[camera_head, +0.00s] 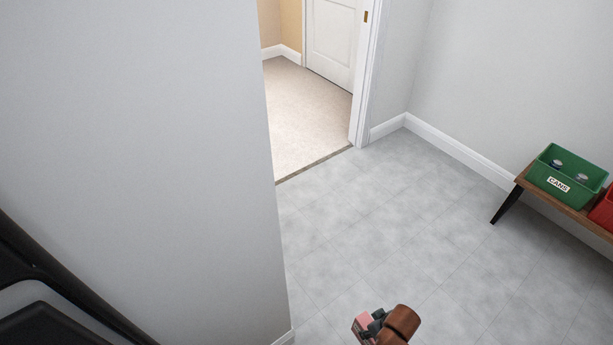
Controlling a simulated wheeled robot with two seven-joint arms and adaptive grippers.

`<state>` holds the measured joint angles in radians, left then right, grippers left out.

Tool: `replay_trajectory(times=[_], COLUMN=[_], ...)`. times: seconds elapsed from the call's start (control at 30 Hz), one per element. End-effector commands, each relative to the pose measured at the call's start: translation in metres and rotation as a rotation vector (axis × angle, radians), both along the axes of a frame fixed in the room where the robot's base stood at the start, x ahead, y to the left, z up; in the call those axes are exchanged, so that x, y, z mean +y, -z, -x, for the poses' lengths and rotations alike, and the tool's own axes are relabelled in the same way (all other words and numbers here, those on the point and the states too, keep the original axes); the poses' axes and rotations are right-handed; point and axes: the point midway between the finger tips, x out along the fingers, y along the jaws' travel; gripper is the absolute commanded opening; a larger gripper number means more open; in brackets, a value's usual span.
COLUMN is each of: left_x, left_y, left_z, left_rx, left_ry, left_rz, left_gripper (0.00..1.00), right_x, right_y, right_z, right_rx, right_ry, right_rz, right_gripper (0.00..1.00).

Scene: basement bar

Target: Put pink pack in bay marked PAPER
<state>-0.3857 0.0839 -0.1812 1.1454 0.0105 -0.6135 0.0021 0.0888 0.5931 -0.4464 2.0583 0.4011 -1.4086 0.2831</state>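The pink pack (360,326) shows at the bottom edge, right of centre, as a small pink block. My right gripper (374,322) has its grey fingers against it and appears shut on it, in front of a brown wrist part. The lower part of the pack and gripper is cut off by the picture edge. My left gripper is not in view. No bay marked PAPER is visible; a green bin (544,178) with a CANS label stands on a low wooden bench at the right, beside a partly cut-off red bin (603,211).
A grey wall (140,150) fills the left side, its corner close to my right gripper. A black object (50,290) is at the lower left. The tiled floor (400,220) is clear up to the bench (522,181). An open doorway (310,110) leads to a carpeted room.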

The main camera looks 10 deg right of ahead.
Motion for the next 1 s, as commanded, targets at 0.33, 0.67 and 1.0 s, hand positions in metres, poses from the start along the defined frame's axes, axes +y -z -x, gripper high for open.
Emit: replay_trajectory(times=[0.33,0.67,1.0], left_x=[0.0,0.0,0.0], left_y=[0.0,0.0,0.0], left_z=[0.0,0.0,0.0], left_rx=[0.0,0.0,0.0], left_ry=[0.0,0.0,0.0], left_rz=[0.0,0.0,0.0], left_gripper=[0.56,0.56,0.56], right_x=[0.048,0.073,0.063], right_y=[-0.111,-0.219,-0.32], right_z=[-0.052,-0.06,-0.04], right_rx=[-0.011,-0.011,-0.01], right_ry=[0.089,0.197,0.367], right_rz=[0.003,0.004,0.003], right_gripper=[0.0,0.0,0.0])
